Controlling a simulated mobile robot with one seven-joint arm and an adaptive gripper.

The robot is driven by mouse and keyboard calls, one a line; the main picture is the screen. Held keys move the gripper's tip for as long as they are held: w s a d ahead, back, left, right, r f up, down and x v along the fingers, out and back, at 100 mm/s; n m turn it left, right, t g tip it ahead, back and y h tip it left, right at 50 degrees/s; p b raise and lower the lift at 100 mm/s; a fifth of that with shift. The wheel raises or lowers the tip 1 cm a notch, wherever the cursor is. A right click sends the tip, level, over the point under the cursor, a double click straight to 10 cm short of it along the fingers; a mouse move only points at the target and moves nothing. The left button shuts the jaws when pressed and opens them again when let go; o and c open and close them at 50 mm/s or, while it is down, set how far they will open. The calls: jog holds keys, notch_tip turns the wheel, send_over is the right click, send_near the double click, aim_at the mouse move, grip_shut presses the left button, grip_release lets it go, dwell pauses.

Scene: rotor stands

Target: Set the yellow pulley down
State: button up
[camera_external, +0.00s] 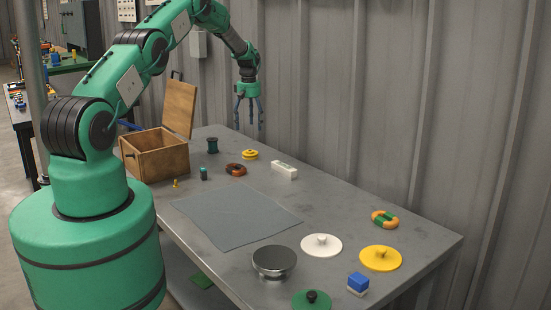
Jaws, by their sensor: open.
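The yellow pulley (250,155) rests on the grey table (330,205) towards its far side, close to the wall. My gripper (249,122) points down above the pulley, with its blue fingers spread and nothing between them. The fingertips look apart from the pulley, with a gap showing above it. The exact height of the gap is hard to judge from this view.
Near the pulley are an orange and dark ring (235,169), a white block (284,171) and a dark green spool (212,146). An open wooden box (155,153) stands at the left. A grey mat (235,215) is bare. Yellow (381,258) and white (321,245) knobbed discs lie at right.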

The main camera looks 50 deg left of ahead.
jog(key=s+d+r+m+t, duration=0.1)
jog(key=s+d+r+m, duration=0.2)
jog(key=d+r, duration=1)
jog(key=s+d+r+m+t, duration=0.1)
jog(key=s+d+r+m, duration=0.1)
jog(key=d+r, duration=1.1)
jog(key=s+d+r+m+t, duration=0.1)
jog(key=s+d+r+m, duration=0.1)
jog(key=s+d+r, duration=0.45)
jog(key=s+d+r+m, duration=0.2)
jog(key=s+d+r, duration=0.2)
jog(key=s+r, duration=0.5)
jog(key=s+d+m+t, duration=0.1)
jog(key=s+d, duration=0.4)
jog(key=s, duration=0.5)
jog(key=s+d+m, duration=0.3)
jog(key=s+d, duration=0.2)
jog(key=s, duration=0.5)
jog(key=s+d+m+t, duration=0.1)
jog(key=s+d+m, duration=0.1)
jog(key=s+d, duration=0.3)
jog(key=s, duration=0.4)
jog(key=shift+s+d+f+t, duration=0.15)
jog(key=shift+s+d+t, duration=0.15)
jog(key=shift+s, duration=0.1)
